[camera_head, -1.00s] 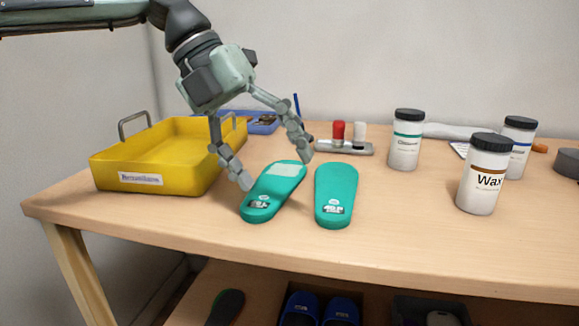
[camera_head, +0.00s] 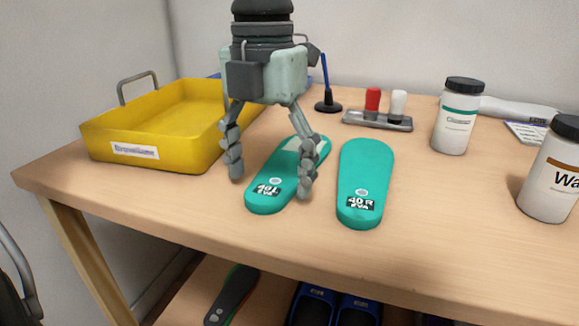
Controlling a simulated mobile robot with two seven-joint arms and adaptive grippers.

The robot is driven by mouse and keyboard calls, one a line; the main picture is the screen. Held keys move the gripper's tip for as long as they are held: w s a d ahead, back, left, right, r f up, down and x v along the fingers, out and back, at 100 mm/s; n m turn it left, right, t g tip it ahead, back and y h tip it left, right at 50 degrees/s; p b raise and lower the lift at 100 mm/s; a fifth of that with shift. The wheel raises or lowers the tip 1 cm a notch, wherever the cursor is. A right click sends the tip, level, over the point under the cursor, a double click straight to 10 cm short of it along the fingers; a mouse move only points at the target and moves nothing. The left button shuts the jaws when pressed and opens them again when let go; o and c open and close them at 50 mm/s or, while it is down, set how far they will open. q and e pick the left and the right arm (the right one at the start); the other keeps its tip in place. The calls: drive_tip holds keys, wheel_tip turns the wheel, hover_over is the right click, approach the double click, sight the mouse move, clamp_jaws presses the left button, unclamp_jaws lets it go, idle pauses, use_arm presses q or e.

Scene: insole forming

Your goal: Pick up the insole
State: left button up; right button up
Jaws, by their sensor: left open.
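Two teal insoles lie side by side on the wooden table. The left insole (camera_head: 263,201) is marked "40 L EVA" and has a pale patch near its far end. The right insole (camera_head: 365,175) is marked "40 R EVA" and lies flat, clear of the gripper. My left gripper (camera_head: 271,182) comes down from above over the left insole, fingers pointing down and spread apart. One finger is at the insole's left side, and the other covers part of its right edge. Whether either touches is unclear. My right gripper is not in view.
A yellow tray (camera_head: 160,165) stands at the left. Behind are a pen stand (camera_head: 328,105) and a metal holder with red and white stoppers (camera_head: 377,120). White jars (camera_head: 456,127) (camera_head: 553,170) stand at the right. The table (camera_head: 440,215) is bare in front of them. Blue sandals show on the lower shelf.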

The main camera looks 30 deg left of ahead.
use_arm(q)
drive_tip(key=shift+f, duration=0.3)
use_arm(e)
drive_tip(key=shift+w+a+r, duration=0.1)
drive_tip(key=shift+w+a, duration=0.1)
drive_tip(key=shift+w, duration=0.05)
use_arm(q)
drive_tip(key=shift+c, duration=0.5)
drive_tip(key=c, duration=0.9)
drive_tip(key=shift+o, duration=0.2)
drive_tip(key=shift+w+r, duration=0.1)
drive_tip(key=shift+r, duration=0.45)
wheel_tip(320, 180, up, 27)
drive_tip(key=p, duration=0.3)
drive_tip(key=shift+p, duration=0.4)
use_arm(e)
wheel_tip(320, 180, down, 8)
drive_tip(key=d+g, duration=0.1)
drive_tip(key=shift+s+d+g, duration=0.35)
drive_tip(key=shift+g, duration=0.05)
